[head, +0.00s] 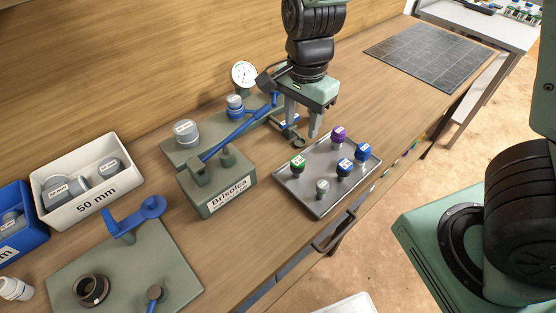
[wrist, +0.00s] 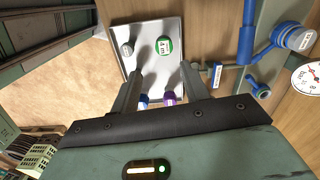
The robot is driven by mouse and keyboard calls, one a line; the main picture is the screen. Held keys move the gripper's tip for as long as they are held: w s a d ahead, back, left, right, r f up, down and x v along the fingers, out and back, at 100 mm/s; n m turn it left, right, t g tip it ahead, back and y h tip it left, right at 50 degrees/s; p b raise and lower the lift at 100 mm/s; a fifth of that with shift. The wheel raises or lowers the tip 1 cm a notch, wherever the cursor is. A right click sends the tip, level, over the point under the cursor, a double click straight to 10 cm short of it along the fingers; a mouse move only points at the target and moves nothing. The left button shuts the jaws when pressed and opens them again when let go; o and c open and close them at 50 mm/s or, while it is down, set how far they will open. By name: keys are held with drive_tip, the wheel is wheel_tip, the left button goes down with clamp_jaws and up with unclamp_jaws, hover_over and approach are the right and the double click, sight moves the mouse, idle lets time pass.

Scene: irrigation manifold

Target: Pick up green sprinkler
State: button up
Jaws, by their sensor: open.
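The green sprinkler (head: 298,163) stands on the left corner of a grey metal tray (head: 318,208). In the wrist view the green sprinkler's round labelled top (wrist: 164,47) shows beyond my fingertips, roughly between their lines. My gripper (head: 301,130) is open and empty, pointing down behind the tray in the head view, apart from the green sprinkler. In the wrist view the two fingers of my gripper (wrist: 160,72) are spread over the tray.
The tray also holds a purple sprinkler (head: 338,134), blue sprinklers (head: 362,151) and a grey one (head: 322,187). A manifold block with a blue bar (head: 218,185) stands left of the tray, with a gauge (head: 243,74) behind. A dark mat (head: 430,52) lies bare at the far right.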

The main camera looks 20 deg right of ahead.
sight(297, 159)
drive_tip(key=shift+m, duration=0.6)
drive_tip(key=f, duration=0.8)
drive_tip(key=w+f+b, duration=0.1)
drive_tip(key=f, duration=0.3)
drive_tip(key=shift+w+d+f, duration=0.1)
drive_tip(key=shift+d+f, duration=0.05)
drive_tip(key=shift+d, duration=0.05)
drive_tip(key=shift+f, duration=2.65)
drive_tip(key=c, duration=0.8)
